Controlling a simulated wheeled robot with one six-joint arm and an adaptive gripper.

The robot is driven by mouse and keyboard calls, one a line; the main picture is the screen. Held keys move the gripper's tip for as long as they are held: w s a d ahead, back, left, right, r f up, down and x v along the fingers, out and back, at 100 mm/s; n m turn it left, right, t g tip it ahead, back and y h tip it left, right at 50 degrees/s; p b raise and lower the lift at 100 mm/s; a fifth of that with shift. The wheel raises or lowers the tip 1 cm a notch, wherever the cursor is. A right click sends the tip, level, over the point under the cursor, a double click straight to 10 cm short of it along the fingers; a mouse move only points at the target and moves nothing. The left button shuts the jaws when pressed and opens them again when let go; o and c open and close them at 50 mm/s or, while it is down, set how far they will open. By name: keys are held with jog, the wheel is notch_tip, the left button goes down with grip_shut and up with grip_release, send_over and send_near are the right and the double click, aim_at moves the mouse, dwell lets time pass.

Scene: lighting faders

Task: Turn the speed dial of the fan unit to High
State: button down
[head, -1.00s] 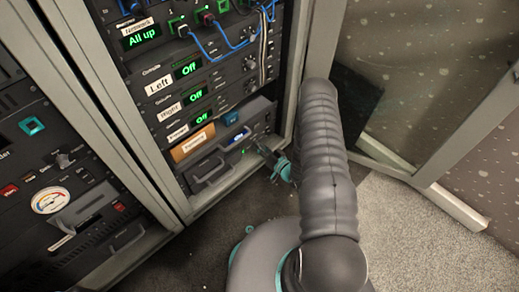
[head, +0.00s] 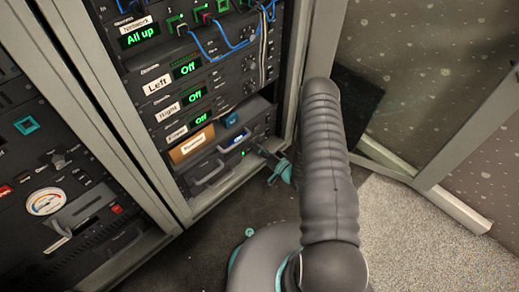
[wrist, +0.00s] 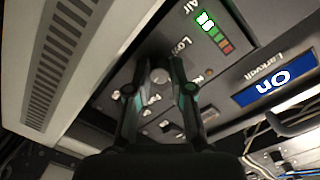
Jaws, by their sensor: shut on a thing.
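The fan unit (wrist: 222,75) is a dark panel low in the rack, with an "Air" label and a lit bar of green to red segments in the wrist view. Its speed dial (wrist: 160,76) is a small round grey knob with small lettering around it, partly readable as "Lo". My gripper (wrist: 160,84) has one finger on each side of the dial and is shut on it. The dial's pointer is too small and too covered to read. In the head view my gripper (head: 265,153) reaches the rack's lower right, and the dial is hidden.
A blue "On" display (wrist: 275,86) is beside the fan panel. Above are rack units with green "Off" displays (head: 187,68) and blue cables (head: 210,52). The rack's right post (head: 296,75) stands close to my arm. Grey floor (head: 400,235) is open at right.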

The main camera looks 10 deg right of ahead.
jog(key=c, duration=1)
grip_release()
jog(key=shift+s+f, duration=0.1)
jog(key=v, duration=1.2)
